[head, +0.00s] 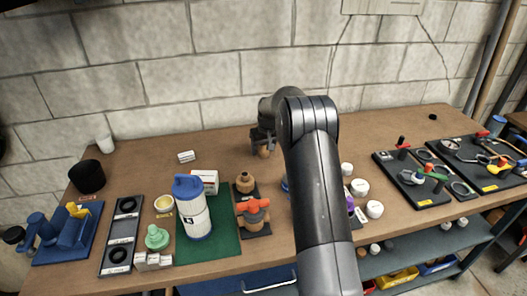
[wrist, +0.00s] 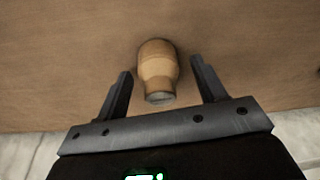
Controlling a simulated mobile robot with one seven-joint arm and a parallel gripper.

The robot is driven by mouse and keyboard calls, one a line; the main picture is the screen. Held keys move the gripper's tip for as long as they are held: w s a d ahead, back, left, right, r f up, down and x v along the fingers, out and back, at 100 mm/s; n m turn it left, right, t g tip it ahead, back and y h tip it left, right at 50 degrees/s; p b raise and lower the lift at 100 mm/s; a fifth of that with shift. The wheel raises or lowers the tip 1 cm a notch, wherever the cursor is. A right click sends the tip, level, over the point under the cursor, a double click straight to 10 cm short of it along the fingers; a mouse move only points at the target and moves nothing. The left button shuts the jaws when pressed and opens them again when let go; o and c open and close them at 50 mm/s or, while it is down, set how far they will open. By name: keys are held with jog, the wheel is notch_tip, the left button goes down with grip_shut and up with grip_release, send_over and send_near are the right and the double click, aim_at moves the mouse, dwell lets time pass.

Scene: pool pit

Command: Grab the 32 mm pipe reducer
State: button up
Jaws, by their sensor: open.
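A tan, stepped fitting that looks like the pipe reducer (wrist: 157,66) stands or lies on the brown wooden surface in the wrist view, wide at one end and narrower at the end nearer my gripper, with a grey opening. No size marking is readable. My gripper (wrist: 160,84) is open, with one finger on each side of it and a visible gap to both. In the head view my gripper (head: 261,138) is at the back middle of the bench, and the tan reducer (head: 264,152) shows just below it, partly hidden by my arm.
The wooden bench (head: 225,150) is mostly clear around the reducer. A small white box (head: 186,156) lies to the left. Nearer are a blue-and-white bottle (head: 194,212) and an orange-handled valve (head: 254,208). White caps (head: 374,209) sit right of my arm. A block wall (head: 170,75) stands behind.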

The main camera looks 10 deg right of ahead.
jog(key=shift+w+f, duration=0.1)
jog(key=shift+f, duration=0.15)
jog(key=c, duration=1)
jog(key=shift+c, duration=0.6)
jog(key=shift+r, duration=0.15)
